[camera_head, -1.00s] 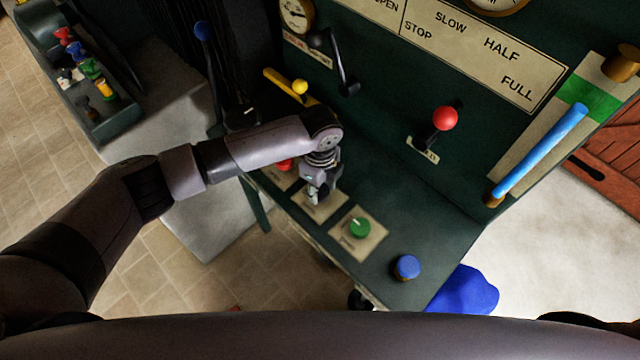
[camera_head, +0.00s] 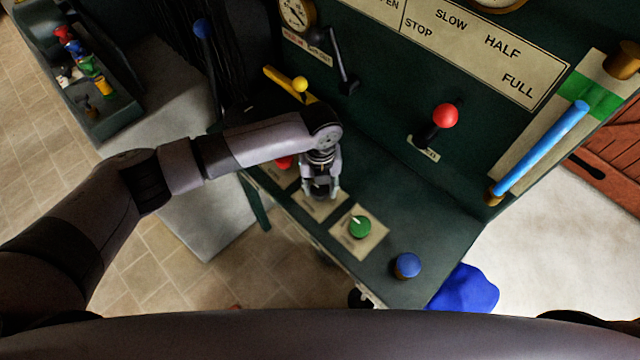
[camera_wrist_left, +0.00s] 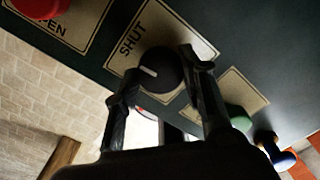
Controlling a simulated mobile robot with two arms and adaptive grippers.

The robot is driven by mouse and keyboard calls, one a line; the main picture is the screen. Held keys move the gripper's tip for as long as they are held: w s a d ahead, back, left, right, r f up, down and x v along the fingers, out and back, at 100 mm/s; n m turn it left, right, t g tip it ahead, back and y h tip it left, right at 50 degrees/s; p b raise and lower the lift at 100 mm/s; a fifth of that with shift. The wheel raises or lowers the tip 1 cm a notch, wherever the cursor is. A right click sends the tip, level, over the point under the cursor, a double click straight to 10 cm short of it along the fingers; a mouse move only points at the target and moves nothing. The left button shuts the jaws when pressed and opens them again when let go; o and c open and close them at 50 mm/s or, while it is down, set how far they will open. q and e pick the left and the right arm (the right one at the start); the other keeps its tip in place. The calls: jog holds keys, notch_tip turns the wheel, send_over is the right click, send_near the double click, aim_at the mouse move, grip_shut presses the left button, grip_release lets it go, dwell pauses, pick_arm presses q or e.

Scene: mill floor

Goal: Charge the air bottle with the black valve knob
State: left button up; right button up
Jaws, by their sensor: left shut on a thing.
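The black valve knob (camera_wrist_left: 160,64) shows in the left wrist view, on a cream plate (camera_wrist_left: 194,37) that reads SHUT. Its white mark points to the left in that view. My left gripper (camera_wrist_left: 155,82) has one finger on each side of the knob and is shut on it. In the head view, my left gripper (camera_head: 320,193) reaches down over the plate (camera_head: 318,209) and hides the knob. I cannot pick out the air bottle. A gauge (camera_head: 295,13) is at the top of the panel. My right gripper is not in view.
A red knob (camera_head: 284,162) and a green knob (camera_head: 359,227) flank the gripper closely. A blue knob (camera_head: 407,265) sits farther right on the bench. A yellow lever (camera_head: 285,82), a black lever (camera_head: 341,58) and a red-ball lever (camera_head: 445,117) stand behind.

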aim_at(320, 188)
pick_arm(q)
jog(key=shift+m, duration=0.5)
jog(key=o, duration=1.2)
notch_tip(320, 188, up, 12)
dwell(0.5)
